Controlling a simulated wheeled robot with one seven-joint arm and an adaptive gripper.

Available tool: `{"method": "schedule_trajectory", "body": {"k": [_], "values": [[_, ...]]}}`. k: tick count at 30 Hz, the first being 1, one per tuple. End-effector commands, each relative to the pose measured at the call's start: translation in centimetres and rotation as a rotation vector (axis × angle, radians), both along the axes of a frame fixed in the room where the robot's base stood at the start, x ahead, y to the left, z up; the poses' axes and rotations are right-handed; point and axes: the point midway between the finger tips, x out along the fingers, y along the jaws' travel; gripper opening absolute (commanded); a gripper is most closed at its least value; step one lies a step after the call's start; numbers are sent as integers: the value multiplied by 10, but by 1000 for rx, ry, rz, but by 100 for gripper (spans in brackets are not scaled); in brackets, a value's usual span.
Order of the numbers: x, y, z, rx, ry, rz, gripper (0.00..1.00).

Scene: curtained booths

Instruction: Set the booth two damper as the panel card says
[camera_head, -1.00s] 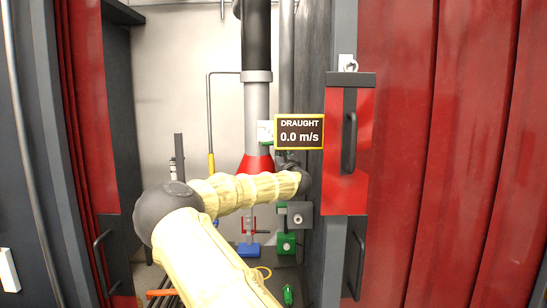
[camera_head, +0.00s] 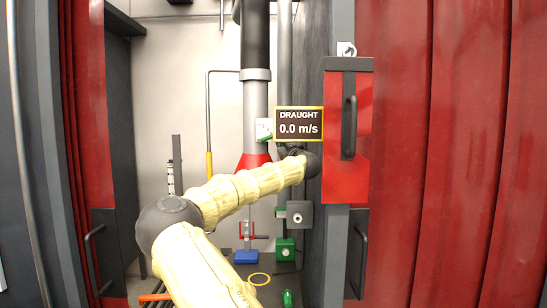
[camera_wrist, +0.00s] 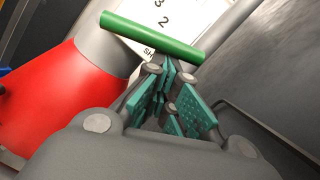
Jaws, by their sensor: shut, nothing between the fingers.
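The damper handle, a green bar (camera_wrist: 150,38), lies across a white scale card (camera_wrist: 178,14) with the figures 3 and 2 and part of a word beginning "SH". The bar and the card (camera_head: 263,126) show small on the grey duct in the head view, above a red cone (camera_head: 254,160). My gripper (camera_wrist: 172,78) is shut and empty, its teal-padded fingertips close below the bar's right half. I cannot tell whether they touch it. No readable panel card is in view.
Red curtains (camera_head: 460,150) flank the booth opening. A red panel with a black handle (camera_head: 349,128) stands right of my wrist. A blue block (camera_head: 246,257), a green block (camera_head: 285,250) and a yellow ring (camera_head: 259,279) sit low inside. The pale back wall is left of the duct.

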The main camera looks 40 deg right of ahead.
Motion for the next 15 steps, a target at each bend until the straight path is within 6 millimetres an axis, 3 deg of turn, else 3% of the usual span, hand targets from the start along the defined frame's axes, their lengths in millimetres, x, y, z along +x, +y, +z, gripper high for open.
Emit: {"method": "schedule_trajectory", "body": {"k": [15], "values": [[1, 1, 13, -160, 82, 2, 0]]}}
